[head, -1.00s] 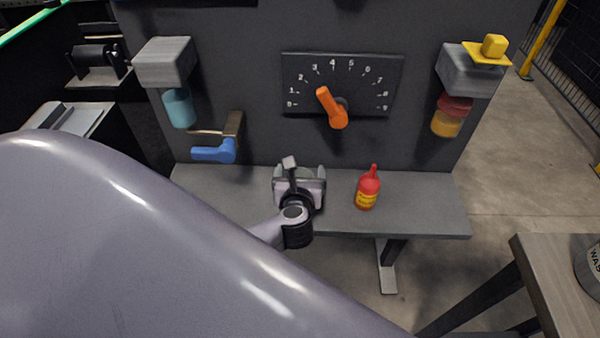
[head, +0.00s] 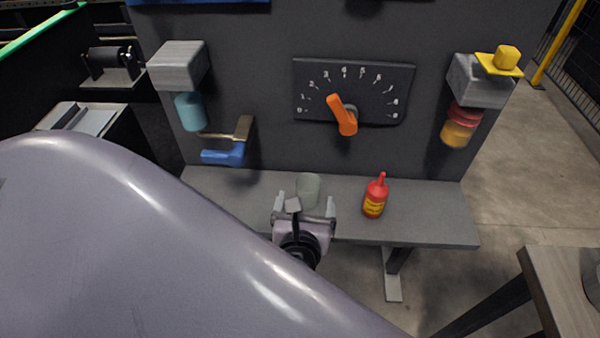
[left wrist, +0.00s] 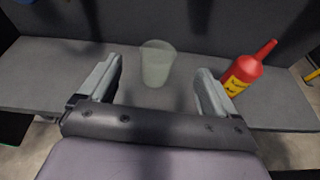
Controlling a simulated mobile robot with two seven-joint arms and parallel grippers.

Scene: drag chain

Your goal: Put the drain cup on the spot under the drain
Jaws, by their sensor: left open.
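The drain cup is a pale, translucent grey-green cup (head: 308,188) standing upright on the grey shelf (head: 425,225). It also shows in the left wrist view (left wrist: 157,63), beyond the fingertips and between their lines. My left gripper (head: 304,207) is open and empty, on the near side of the cup and apart from it. In the left wrist view its two fingers (left wrist: 157,85) are spread wide with nothing between them. No drain or marked spot can be made out for sure. My right gripper is not in view.
A red bottle (head: 375,197) stands on the shelf just right of the cup. Above are a dial with an orange pointer (head: 343,115), a blue-handled valve (head: 224,155) and a teal cylinder (head: 190,110) at left, and a red and amber fixture (head: 458,125) at right.

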